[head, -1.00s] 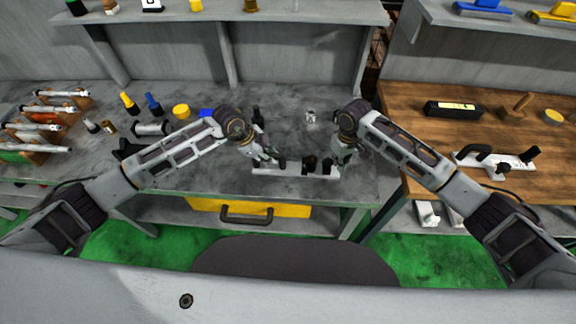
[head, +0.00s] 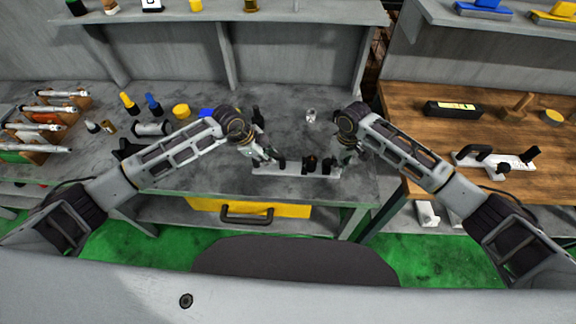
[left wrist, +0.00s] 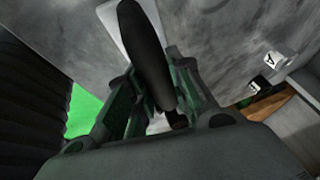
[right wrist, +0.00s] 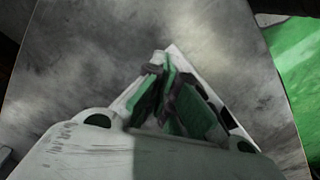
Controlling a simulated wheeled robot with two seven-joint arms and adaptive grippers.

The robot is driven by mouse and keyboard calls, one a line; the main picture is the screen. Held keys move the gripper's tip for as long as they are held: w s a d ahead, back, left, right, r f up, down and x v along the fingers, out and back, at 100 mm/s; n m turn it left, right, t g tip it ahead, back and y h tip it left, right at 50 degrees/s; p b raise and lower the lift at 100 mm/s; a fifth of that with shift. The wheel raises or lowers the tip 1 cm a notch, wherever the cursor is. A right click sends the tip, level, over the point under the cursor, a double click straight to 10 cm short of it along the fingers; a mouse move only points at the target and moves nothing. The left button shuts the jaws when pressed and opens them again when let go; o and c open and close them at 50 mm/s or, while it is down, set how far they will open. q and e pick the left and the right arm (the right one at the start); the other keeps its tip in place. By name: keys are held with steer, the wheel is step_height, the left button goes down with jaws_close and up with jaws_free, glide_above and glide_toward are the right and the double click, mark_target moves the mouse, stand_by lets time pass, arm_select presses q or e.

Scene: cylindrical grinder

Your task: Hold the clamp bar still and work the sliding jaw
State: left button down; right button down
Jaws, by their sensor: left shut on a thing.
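The clamp has a pale bar (head: 295,169) lying along the front of the grey bench, with black parts on it. My left gripper (head: 268,160) is at the bar's left end. In the left wrist view, it (left wrist: 155,100) is shut on the clamp's black handle (left wrist: 143,45). The sliding jaw (head: 311,163) appears as a dark part right of the bar's middle. My right gripper (head: 342,158) is at the bar's right end. In the right wrist view, its fingertips (right wrist: 165,70) are close together over a pale piece of the clamp; whether they touch or grip anything is unclear.
A similar clamp (head: 500,160) lies on the wooden bench at the right. Small bottles, a yellow puck (head: 181,111) and a rack of tools (head: 45,125) stand at the left. A yellow drawer (head: 250,208) is below.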

mark_target(327, 162)
steer(key=shift+f, duration=0.65)
stand_by(0.8)
steer(key=shift+r, duration=1.75)
steer(key=shift+s+a+f, duration=0.1)
steer(key=shift+s+a, duration=0.05)
steer(key=shift+a, duration=1.9)
stand_by(1.8)
steer(key=shift+a, duration=0.15)
